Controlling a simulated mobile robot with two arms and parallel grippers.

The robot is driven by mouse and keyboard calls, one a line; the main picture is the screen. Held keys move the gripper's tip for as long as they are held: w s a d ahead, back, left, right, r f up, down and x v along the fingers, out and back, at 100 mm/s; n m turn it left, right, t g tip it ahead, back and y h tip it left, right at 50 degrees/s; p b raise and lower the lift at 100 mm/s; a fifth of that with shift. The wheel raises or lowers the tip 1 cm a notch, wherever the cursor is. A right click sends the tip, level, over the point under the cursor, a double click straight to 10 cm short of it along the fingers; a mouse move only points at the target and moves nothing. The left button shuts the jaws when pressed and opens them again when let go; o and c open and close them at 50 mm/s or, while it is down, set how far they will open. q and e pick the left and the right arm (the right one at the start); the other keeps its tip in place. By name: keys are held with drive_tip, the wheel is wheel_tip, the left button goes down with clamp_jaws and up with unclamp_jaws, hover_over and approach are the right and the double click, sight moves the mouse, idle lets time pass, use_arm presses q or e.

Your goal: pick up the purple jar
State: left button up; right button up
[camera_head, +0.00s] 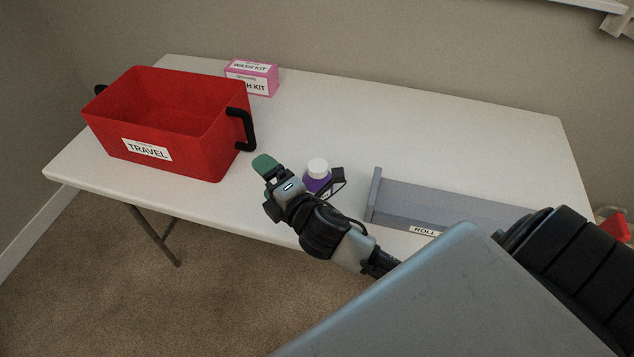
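The purple jar (318,181) with a white lid stands upright on the white table, near its front edge. My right gripper (301,174) comes in from the lower right and is open. One finger with a green pad is to the left of the jar, with a gap between them. The other finger is close by the jar's right side. I cannot tell whether it touches. The lower part of the jar is hidden behind the gripper. My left gripper is not in view.
A red bin (205,155) labelled TRAVEL stands at the left of the table (400,130). A pink WASH KIT box (262,86) is at the back. A grey tray (373,195) labelled ROLL lies right of the jar. The table's middle and back right are clear.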

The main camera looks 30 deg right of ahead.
drive_tip(key=w+a+r+n+y, duration=0.2)
drive_tip(key=a+r+n+y, duration=0.6)
drive_tip(key=n, duration=0.8)
drive_tip(key=n+g+h+b, duration=0.1)
drive_tip(key=n+g+h, duration=1.15)
drive_tip(key=n, duration=2.25)
approach(318, 166)
drive_tip(key=w+d+g+y, duration=0.2)
drive_tip(key=w+g, duration=0.1)
drive_tip(key=shift+d+r, duration=0.15)
drive_tip(key=shift+d, duration=0.25)
drive_tip(key=f, duration=0.4)
drive_tip(key=shift+w+f+p, duration=0.3)
drive_tip(key=shift+w+p, duration=0.05)
drive_tip(key=f, duration=0.1)
drive_tip(key=f+p, duration=0.1)
drive_tip(key=f, duration=0.1)
drive_tip(key=a+f, duration=0.1)
drive_tip(key=shift+w+f, duration=0.15)
drive_tip(key=shift+f, duration=0.2)
drive_tip(key=shift+w+d+f, duration=0.15)
drive_tip(key=shift+f, duration=0.45)
drive_tip(key=c, duration=1.2)
